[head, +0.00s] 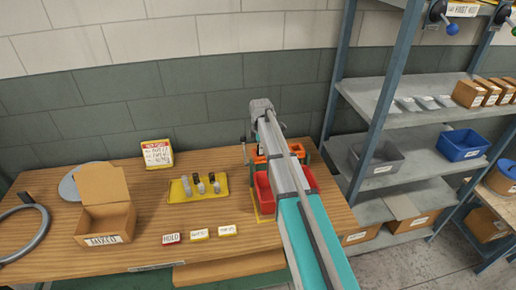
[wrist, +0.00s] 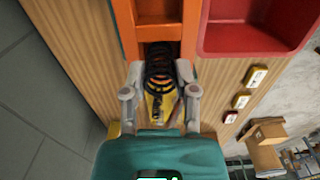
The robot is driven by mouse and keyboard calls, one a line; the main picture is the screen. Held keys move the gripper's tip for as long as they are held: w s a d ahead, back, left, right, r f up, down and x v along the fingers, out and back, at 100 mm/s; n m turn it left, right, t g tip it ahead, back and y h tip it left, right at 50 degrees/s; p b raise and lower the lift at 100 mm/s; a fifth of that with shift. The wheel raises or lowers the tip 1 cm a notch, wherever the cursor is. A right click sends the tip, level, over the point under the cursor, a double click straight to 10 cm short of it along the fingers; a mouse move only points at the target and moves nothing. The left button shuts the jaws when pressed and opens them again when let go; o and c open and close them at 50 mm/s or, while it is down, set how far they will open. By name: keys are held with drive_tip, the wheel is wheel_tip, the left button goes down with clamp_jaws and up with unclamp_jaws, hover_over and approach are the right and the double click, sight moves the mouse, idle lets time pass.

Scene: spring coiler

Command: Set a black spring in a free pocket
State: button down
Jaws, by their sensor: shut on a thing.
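In the wrist view my gripper (wrist: 160,76) is shut on a black spring (wrist: 158,58), a dark coil seen between the two grey fingers. The spring lies at the near edge of an orange holder (wrist: 117,24) with box-like pockets; I cannot tell whether it is inside one. One orange pocket beyond it looks empty. In the head view the orange holder (head: 296,150) is partly hidden behind my arm, and the fingers and held spring are hidden. A yellow tray (head: 222,184) on the bench holds several dark and light upright pieces, perhaps springs.
A red bin (wrist: 256,42) lies right of the orange holder in the wrist view; red bins (head: 264,190) also flank my arm. A cardboard box (head: 104,222) labelled MIXED stands left. Small signs (head: 200,233) line the bench front. A metal shelf rack (head: 375,110) stands right.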

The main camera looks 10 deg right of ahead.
drive_tip(key=shift+c, duration=1.5)
unclamp_jaws()
wheel_tip(320, 180, up, 15)
drive_tip(key=p, duration=1.4)
drive_tip(key=shift+f+p, duration=0.15)
drive_tip(key=shift+p, duration=0.2)
drive_tip(key=shift+s, duration=0.1)
drive_tip(key=s, duration=1.5)
drive_tip(key=shift+s, duration=0.4)
